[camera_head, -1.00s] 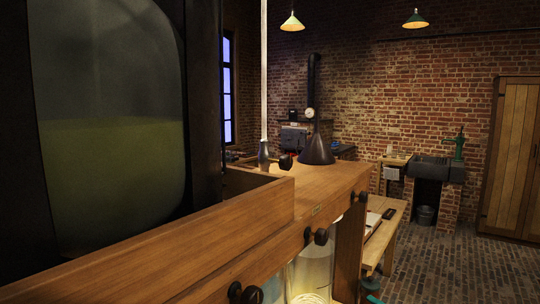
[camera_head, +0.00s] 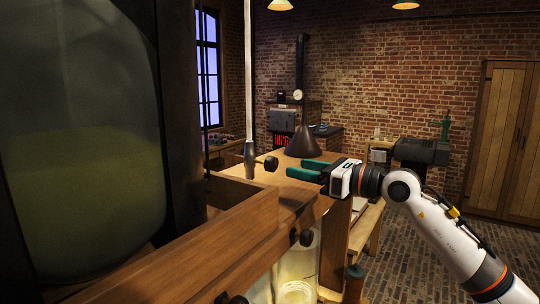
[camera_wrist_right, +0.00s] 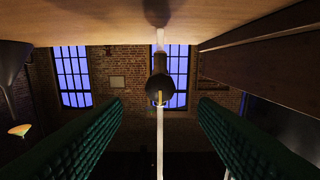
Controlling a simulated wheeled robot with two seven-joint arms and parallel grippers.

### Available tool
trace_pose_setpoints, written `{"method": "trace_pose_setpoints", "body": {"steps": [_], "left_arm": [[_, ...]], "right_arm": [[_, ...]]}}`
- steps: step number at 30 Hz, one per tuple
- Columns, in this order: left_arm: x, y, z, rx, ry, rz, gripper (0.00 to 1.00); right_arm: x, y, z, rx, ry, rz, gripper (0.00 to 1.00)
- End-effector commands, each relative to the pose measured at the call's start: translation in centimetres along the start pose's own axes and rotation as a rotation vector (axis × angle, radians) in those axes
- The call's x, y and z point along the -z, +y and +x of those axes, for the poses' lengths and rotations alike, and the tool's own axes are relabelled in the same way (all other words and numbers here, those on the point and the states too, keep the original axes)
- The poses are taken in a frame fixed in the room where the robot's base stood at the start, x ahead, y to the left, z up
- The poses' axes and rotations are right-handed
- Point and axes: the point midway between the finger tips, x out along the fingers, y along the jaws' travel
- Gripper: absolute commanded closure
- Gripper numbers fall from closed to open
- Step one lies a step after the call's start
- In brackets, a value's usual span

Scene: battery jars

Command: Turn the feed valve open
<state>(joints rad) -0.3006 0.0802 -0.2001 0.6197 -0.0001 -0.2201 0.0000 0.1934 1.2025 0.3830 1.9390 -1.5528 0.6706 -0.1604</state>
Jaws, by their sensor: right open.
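The feed valve appears to be the metal fitting (camera_head: 251,160) at the lower end of a pale vertical pipe, with a dark round knob (camera_head: 271,163) sticking out to its right. My right gripper (camera_head: 290,184) comes in from the right, its two green-padded fingers apart and empty, pointing toward the valve. The fingertips are close to the knob but do not appear to touch it. In the right wrist view the dark knob (camera_wrist_right: 160,89) sits centred between the open fingers, a little beyond their tips, with the pipe behind it. My left gripper is not in view.
A large glass jar (camera_head: 80,190) with greenish-yellow liquid fills the left, behind a wooden rail (camera_head: 190,255). A dark funnel-shaped cone (camera_head: 303,147) stands on the wooden top behind my right gripper. A glass jar (camera_head: 297,268) sits below the bench edge.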

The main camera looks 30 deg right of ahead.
Motion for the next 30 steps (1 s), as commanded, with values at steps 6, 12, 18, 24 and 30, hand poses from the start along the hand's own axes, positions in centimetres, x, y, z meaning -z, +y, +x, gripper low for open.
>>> {"method": "trace_pose_setpoints", "body": {"steps": [6,12,18,24,30], "left_arm": [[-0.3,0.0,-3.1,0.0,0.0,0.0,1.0],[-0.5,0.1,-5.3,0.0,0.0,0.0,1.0],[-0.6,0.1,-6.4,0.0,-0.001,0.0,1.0],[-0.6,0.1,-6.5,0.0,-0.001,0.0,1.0],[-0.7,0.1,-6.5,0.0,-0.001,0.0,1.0]], "right_arm": [[0.8,0.0,3.1,0.002,0.003,0.002,0.46],[0.8,0.0,6.2,0.002,0.005,0.005,0.46],[0.3,0.1,8.4,0.0,0.003,0.006,0.46],[0.0,0.0,8.9,0.0,0.001,0.003,0.46],[0.0,0.1,8.9,0.0,0.001,0.003,0.51]]}}
